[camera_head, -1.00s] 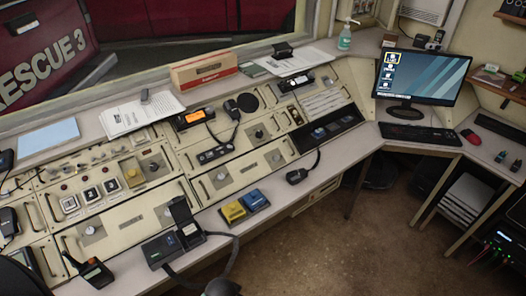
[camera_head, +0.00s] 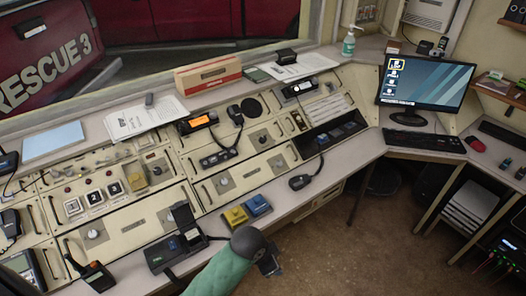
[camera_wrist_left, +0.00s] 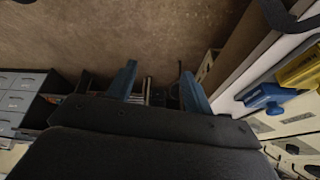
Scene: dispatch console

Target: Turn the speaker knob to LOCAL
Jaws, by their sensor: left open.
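The console carries several round knobs on light plates, and their labels are too small to read, so I cannot tell which is the speaker knob. One knob (camera_head: 261,137) is on the upper panel, another knob (camera_head: 279,163) is below it, and a further knob (camera_head: 223,181) is on the middle panel. My left gripper (camera_head: 271,263) hangs past the console's front edge, apart from every knob. In the left wrist view its two blue fingers (camera_wrist_left: 158,82) are spread with nothing between them. My right gripper is not in view.
A yellow box (camera_head: 236,215) and a blue box (camera_head: 258,205) sit on the front ledge near my left gripper. A black flip-lid device (camera_head: 172,249) is left of them. A corded handset (camera_head: 300,182) lies to the right. The floor (camera_head: 345,250) in front is clear.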

